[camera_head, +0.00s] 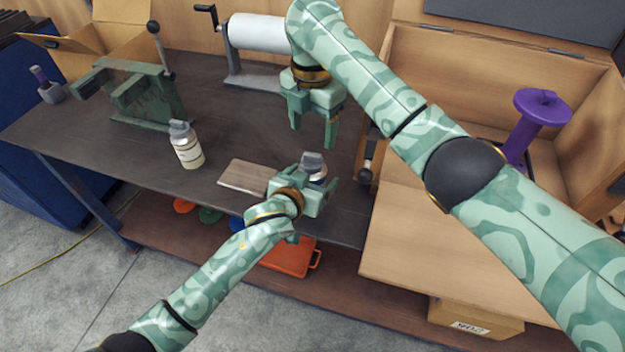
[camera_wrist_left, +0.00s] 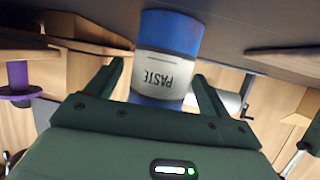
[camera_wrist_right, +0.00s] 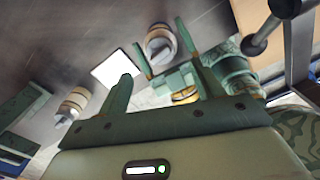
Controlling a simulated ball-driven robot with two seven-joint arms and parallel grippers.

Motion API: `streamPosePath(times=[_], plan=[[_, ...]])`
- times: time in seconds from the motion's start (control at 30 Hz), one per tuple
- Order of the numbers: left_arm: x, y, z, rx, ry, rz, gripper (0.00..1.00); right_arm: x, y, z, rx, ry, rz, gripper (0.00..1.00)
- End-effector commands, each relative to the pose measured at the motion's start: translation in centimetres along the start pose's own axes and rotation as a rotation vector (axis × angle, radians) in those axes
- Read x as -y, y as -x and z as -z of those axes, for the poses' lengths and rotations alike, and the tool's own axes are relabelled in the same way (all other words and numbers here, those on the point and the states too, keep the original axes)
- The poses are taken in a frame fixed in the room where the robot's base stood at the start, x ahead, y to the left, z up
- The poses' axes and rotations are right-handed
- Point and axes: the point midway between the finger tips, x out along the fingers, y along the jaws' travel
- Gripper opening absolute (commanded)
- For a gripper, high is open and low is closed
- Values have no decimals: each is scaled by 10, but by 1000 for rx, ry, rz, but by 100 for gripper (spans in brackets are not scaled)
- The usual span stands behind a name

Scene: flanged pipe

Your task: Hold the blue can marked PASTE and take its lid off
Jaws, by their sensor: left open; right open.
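The blue can marked PASTE (camera_wrist_left: 168,35) stands on the bench with its white label facing the left wrist camera. In the head view, its grey lid (camera_head: 312,160) is on top. My left gripper (camera_head: 304,184) is open, with its fingers on either side of the can's body; I cannot tell whether they touch it. My right gripper (camera_head: 313,133) is open and empty, pointing down above and behind the can. In the right wrist view, the can top (camera_wrist_right: 160,42) lies beyond my right fingers, between the left gripper's fingers.
A second can with a cream label (camera_head: 187,152) stands to the left. A flat board (camera_head: 246,177) lies just left of the PASTE can. A green vise-like fixture (camera_head: 140,95) and a white roller (camera_head: 258,33) stand farther back. An open wooden box (camera_head: 570,85) is at right.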

Motion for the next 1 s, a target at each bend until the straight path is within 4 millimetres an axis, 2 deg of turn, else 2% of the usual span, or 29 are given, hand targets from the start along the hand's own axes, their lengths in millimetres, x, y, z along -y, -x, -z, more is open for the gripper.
streamPosePath(times=[0.33, 0.37, 0.57, 0.6, 0.67, 0.8, 0.87, 1.0], plan=[[0, -5, 0, 0, 0, -1, 81, 0, 0, 0, 0, 0, 0, 67], [0, -5, 0, 0, 0, -1, 75, 0, 0, 0, 0, 0, 0, 67], [0, -5, 0, 0, 0, -1, 20, 0, 0, 0, 0, 0, 0, 67], [0, -5, 0, 0, -1, -1, 14, 0, 0, 0, 0, 0, 0, 71], [0, -5, 0, 0, -1, -1, 14, 0, -2, 1, -3, 0, 2, 71], [0, -5, 0, 0, -1, -1, 14, 11, -23, 2, -16, 7, 15, 71], [0, -5, 0, 0, -1, -1, 14, 14, -24, 7, 6, -7, -7, 71], [0, -5, 0, 0, -1, -1, 14, 20, -18, 16, 56, -310, -66, 71]])
